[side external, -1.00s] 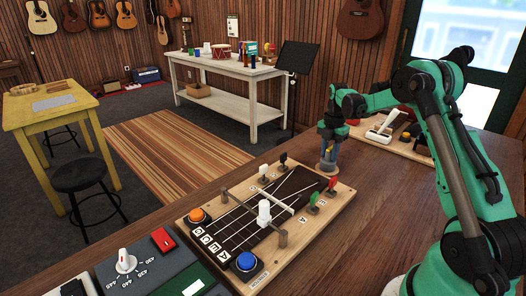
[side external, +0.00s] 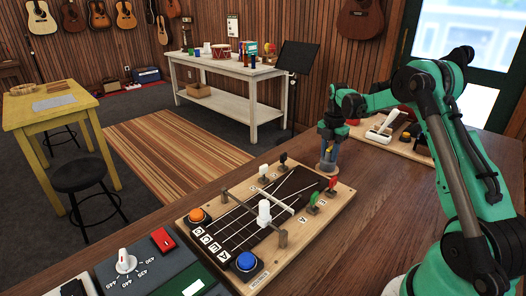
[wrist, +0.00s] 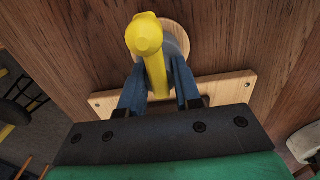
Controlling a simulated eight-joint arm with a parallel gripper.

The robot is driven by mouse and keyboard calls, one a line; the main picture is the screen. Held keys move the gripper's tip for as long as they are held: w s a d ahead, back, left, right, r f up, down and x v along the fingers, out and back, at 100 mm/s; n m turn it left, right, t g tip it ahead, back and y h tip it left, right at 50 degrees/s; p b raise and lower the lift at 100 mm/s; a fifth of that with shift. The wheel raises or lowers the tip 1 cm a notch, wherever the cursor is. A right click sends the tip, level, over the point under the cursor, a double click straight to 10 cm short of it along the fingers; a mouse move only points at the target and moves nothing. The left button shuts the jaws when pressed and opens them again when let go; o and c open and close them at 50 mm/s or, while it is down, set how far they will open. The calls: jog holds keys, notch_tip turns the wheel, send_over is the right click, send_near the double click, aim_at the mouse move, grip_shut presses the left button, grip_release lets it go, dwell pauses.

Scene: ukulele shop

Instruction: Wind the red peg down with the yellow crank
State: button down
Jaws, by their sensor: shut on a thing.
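The yellow crank (wrist: 147,45) stands between the blue fingers of my gripper (wrist: 154,95) in the wrist view, and the fingers are shut on it. In the side view, my gripper (side external: 329,157) points down at a small round wooden stand (side external: 327,172) behind the far right end of the string board (side external: 238,193). I cannot tell whether the crank still touches the stand. The red peg (side external: 333,182) is at the board's right edge, beside the green peg (side external: 313,199), apart from my gripper. The white peg (side external: 263,170) and black peg (side external: 283,158) are along the far edge.
A blue button (side external: 246,261) and an orange button (side external: 197,215) sit at the board's near end. A panel with a white dial (side external: 125,261) and red switch (side external: 162,239) is at lower left. Another wooden board (side external: 396,143) lies behind my arm. The brown bench right of the string board is clear.

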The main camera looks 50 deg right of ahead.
jog(key=shift+r, duration=4.5)
jog(key=shift+a, duration=0.1)
jog(key=shift+s+a+r, duration=0.2)
jog(key=shift+a, duration=0.1)
jog(key=s+a+r, duration=0.2)
jog(key=s+a, duration=0.5)
jog(key=a, duration=0.2)
send_over(334, 178)
jog(key=shift+f, duration=2.5)
jog(key=shift+f, duration=1.2)
